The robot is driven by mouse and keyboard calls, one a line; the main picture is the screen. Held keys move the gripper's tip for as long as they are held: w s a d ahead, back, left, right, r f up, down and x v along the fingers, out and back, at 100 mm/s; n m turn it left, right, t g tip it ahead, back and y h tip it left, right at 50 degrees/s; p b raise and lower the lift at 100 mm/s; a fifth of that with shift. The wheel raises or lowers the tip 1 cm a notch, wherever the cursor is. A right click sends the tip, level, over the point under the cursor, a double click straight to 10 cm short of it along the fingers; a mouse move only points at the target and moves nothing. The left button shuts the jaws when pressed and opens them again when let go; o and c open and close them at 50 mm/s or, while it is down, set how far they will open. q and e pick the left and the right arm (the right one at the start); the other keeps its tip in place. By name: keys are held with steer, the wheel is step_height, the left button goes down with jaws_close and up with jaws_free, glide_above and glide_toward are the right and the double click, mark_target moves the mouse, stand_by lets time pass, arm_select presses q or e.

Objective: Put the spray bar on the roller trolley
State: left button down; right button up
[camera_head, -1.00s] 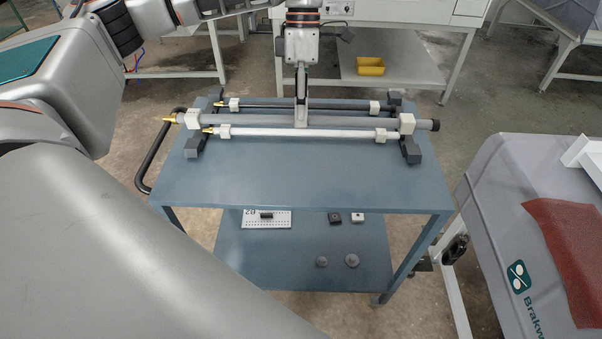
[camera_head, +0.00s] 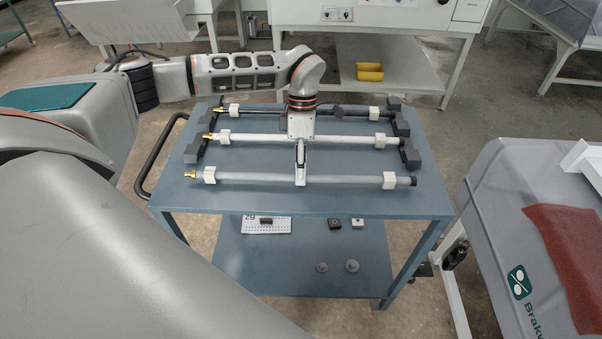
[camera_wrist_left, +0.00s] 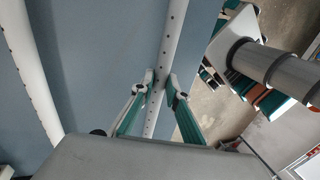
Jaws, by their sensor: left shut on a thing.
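The spray bar (camera_head: 250,178) is a long grey tube with a brass fitting at its left end, a dark cap at its right end and two pale blocks. My left gripper (camera_head: 300,176) is shut on its middle from above. The bar lies level along the front part of the blue roller trolley's top (camera_head: 270,202); whether it touches the top is unclear. In the left wrist view, the fingers (camera_wrist_left: 156,88) pinch the perforated bar (camera_wrist_left: 172,38). My right gripper is not in view.
A white bar (camera_head: 260,138) and a darker bar (camera_head: 265,111) lie behind, between dark end supports (camera_head: 409,153). The lower shelf (camera_head: 300,272) holds a perforated plate and small parts. A grey-covered table (camera_head: 500,210) stands right. A yellow bin (camera_head: 370,72) is behind.

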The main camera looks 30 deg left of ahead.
arm_select(q)
steer(key=shift+f, duration=0.45)
steer(key=shift+f, duration=0.1)
steer(key=c, duration=2.3)
jaws_free()
steer(key=v, duration=1.2)
steer(key=shift+s, duration=0.1)
